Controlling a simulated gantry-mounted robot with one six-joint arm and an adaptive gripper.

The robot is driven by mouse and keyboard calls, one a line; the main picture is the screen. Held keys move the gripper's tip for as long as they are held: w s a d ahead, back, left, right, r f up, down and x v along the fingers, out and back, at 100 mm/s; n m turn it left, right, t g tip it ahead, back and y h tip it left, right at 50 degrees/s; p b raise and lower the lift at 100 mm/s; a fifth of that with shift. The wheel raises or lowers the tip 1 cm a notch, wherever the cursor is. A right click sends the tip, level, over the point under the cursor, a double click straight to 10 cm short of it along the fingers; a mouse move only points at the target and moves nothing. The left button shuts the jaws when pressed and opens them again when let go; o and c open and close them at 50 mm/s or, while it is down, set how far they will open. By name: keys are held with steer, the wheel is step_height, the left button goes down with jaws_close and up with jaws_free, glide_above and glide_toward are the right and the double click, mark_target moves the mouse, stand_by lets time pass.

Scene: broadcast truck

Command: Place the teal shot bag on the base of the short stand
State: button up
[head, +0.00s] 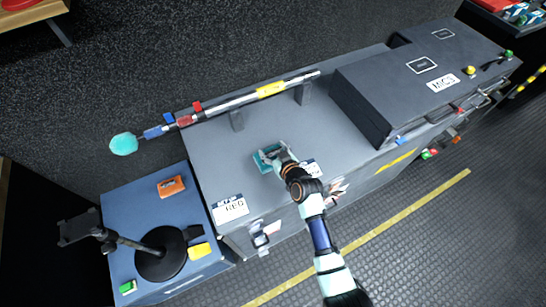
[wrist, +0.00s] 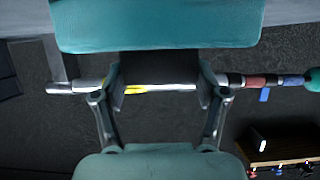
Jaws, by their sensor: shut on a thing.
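The teal shot bag (head: 262,160) is at my gripper (head: 274,153), over the grey case in the middle of the head view. The gap under the bag cannot be judged. The short stand (head: 135,245) is at the lower left, with a round black base (head: 160,265) on a blue case and a dark plate on top of its pole. My gripper is to the right of the stand, well apart from it.
The blue case (head: 135,205) also carries an orange item (head: 171,187), a yellow item (head: 200,250) and a green item (head: 128,287). A boom pole with a teal tip (head: 124,144) lies along the back of the grey case (head: 205,175). A raised dark case (head: 385,90) stands right.

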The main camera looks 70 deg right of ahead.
steer(key=c, duration=0.8)
step_height(320, 180, up, 20)
steer(key=p, duration=0.6)
steer(key=shift+r, duration=0.15)
